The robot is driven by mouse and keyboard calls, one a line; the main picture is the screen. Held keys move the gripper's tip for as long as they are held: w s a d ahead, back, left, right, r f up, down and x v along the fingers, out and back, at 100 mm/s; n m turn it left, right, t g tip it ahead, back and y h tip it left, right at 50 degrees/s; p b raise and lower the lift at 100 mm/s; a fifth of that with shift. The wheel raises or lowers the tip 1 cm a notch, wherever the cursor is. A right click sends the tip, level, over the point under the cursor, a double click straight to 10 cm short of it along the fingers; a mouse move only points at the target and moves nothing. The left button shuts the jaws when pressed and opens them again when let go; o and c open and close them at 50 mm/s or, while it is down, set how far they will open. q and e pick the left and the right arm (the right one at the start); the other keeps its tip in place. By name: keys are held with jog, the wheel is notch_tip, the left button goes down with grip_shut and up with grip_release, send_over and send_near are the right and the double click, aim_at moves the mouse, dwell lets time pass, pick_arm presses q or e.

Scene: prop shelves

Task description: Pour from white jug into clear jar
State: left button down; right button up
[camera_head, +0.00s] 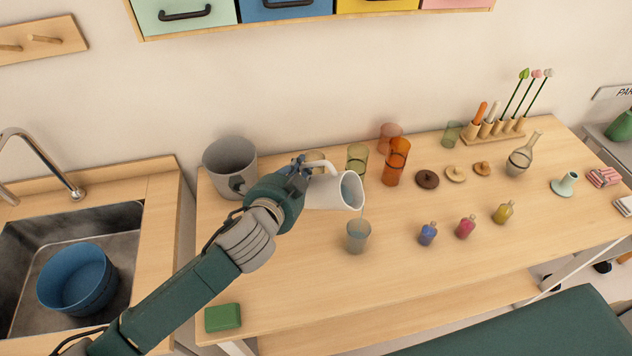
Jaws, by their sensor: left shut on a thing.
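The white jug (328,193) is tilted on its side above the table, its mouth facing right and slightly down. Bluish-grey liquid shows inside its mouth. My left gripper (301,170) is shut on the jug's handle side and holds it in the air. A thin stream appears to run from the lip to the jar, and the jar looks partly filled. My right gripper is not in view.
A grey pot (231,162) stands behind my left wrist. Behind the jug are a green glass (357,158) and an orange glass (397,162). Small bottles, including a blue one (428,234), stand to the right. A green block (222,318) lies at the front left. The front middle is clear.

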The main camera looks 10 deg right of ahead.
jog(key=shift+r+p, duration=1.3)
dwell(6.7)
